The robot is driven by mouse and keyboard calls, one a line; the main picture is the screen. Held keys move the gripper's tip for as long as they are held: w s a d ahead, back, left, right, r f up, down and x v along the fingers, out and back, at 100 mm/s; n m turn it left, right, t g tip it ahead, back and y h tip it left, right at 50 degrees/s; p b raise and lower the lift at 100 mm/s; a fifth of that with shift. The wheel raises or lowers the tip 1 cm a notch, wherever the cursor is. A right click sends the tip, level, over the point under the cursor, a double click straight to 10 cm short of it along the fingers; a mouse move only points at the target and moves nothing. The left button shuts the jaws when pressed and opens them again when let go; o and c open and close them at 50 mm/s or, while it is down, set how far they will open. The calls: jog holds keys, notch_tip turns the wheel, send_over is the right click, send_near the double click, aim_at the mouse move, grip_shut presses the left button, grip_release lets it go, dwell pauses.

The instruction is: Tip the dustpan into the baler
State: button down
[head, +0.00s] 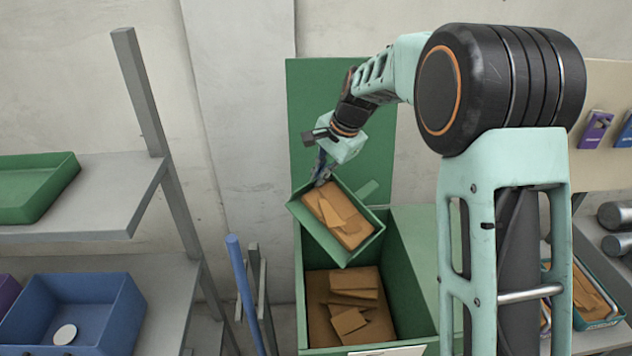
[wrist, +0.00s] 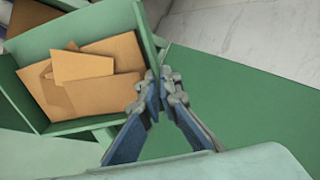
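The green dustpan (head: 364,240) holds several pieces of brown cardboard (head: 338,215) and hangs over the open green baler (head: 312,250). It is tilted, with one corner lowest towards the baler's opening. In the wrist view the dustpan (wrist: 88,30) fills the upper left with the cardboard (wrist: 85,68) still inside it. My gripper (head: 321,172) is at the dustpan's upper edge. In the wrist view its fingers (wrist: 160,78) close together on the dustpan's rim or handle; the exact grip spot is partly hidden. More cardboard (head: 350,320) lies inside the baler.
A green lid or panel (head: 335,90) stands upright behind the baler. Grey shelves (head: 90,210) at the left hold a green tray (head: 35,190) and a blue bin (head: 75,310). A blue pole (head: 245,285) stands left of the baler. A bin of cardboard (head: 600,318) is at the right.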

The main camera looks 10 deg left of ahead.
jog(key=shift+s+d+r+t+y, duration=0.15)
jog(key=shift+d+r+t+y, duration=0.15)
jog(key=shift+r+y, duration=0.15)
jog(key=shift+s+d+r+t+y, duration=0.6)
jog(key=shift+s+d+r+y, duration=0.2)
jog(key=shift+d+r, duration=0.2)
jog(key=shift+d+f+b, duration=0.1)
jog(key=shift+f+b, duration=0.05)
jog(key=shift+b, duration=0.5)
jog(key=y+b, duration=0.1)
jog(key=b, duration=0.1)
jog(key=shift+s+d+r+t+b, duration=0.25)
jog(key=shift+d+r+t+b, duration=0.05)
jog(key=shift+b, duration=0.1)
jog(key=s+d+r+t+y+b, duration=0.4)
jog(key=d+b, duration=0.4)
jog(key=b, duration=1.6)
jog(key=shift+s+d+r+t+y, duration=0.3)
jog(key=shift+s+r+y, duration=0.6)
jog(key=shift+s, duration=0.4)
jog(key=shift+w+p, duration=0.1)
jog(key=shift+p, duration=0.2)
